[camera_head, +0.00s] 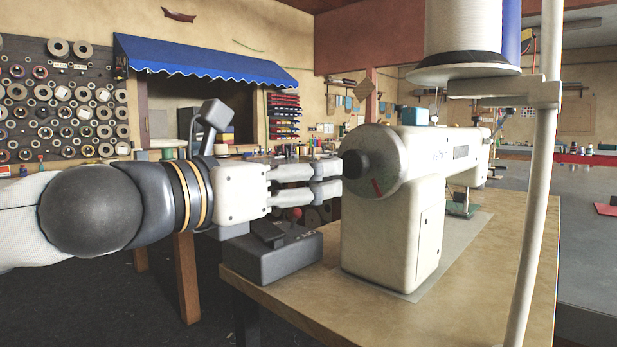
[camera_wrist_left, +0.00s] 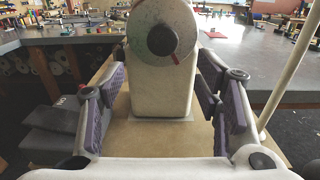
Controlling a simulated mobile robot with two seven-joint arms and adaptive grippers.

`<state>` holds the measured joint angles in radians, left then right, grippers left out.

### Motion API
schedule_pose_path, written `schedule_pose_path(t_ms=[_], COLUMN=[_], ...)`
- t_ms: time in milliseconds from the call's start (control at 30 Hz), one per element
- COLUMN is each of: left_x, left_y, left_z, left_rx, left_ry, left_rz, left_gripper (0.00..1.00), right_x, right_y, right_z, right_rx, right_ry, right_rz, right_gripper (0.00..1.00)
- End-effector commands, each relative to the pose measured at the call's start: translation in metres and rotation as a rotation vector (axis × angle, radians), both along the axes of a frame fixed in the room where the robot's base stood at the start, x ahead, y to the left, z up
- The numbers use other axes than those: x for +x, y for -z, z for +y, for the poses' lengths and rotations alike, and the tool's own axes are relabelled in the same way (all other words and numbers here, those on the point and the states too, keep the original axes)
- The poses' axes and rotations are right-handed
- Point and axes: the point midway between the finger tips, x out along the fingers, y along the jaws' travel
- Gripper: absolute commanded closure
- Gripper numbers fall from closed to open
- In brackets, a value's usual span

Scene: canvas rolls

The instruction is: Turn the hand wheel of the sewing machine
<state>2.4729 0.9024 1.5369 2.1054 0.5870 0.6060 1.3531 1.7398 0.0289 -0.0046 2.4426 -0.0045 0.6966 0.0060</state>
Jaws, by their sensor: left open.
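The white sewing machine (camera_head: 397,230) stands on a wooden table (camera_head: 480,240). Its round grey hand wheel (camera_head: 386,150) is on the end facing my left arm, with a dark hub in the middle and a red mark low on its face. My left gripper (camera_head: 328,180) is open and empty, its fingers pointing at the wheel's hub from the left. In the left wrist view the hand wheel (camera_wrist_left: 161,58) is ahead between the spread fingers (camera_wrist_left: 165,100), with its hub and red mark visible. I cannot tell whether the fingertips touch it. My right gripper is not in view.
A dark grey box (camera_head: 272,255) sits on the table's near left corner, below my left gripper. A white pole (camera_head: 540,180) with a large white thread spool (camera_head: 467,30) stands at the right. A grey worktop (camera_head: 580,205) lies beyond.

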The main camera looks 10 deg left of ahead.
Motion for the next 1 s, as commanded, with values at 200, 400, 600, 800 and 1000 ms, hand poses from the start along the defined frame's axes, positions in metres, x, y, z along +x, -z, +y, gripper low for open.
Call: schedule_pose_path(t_ms=[200,400,600,800,1000], left_x=[0.043,0.077,0.09,0.09,0.09], left_y=[-0.003,-0.004,-0.003,-0.002,-0.002], left_z=[-0.033,-0.057,-0.065,-0.065,-0.065], left_rx=[0.004,0.006,0.008,0.008,0.008], left_ry=[0.0,-0.002,-0.002,-0.002,-0.002], left_rz=[-0.006,-0.008,-0.008,-0.008,-0.008], left_gripper=[0.42,0.42,0.42,0.42,0.85], right_x=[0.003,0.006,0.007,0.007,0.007], right_y=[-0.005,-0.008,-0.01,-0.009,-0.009], right_z=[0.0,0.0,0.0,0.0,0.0], right_rx=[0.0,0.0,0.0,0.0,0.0], right_ry=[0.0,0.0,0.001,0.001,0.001], right_rz=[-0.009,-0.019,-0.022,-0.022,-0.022], right_gripper=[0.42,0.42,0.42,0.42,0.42])
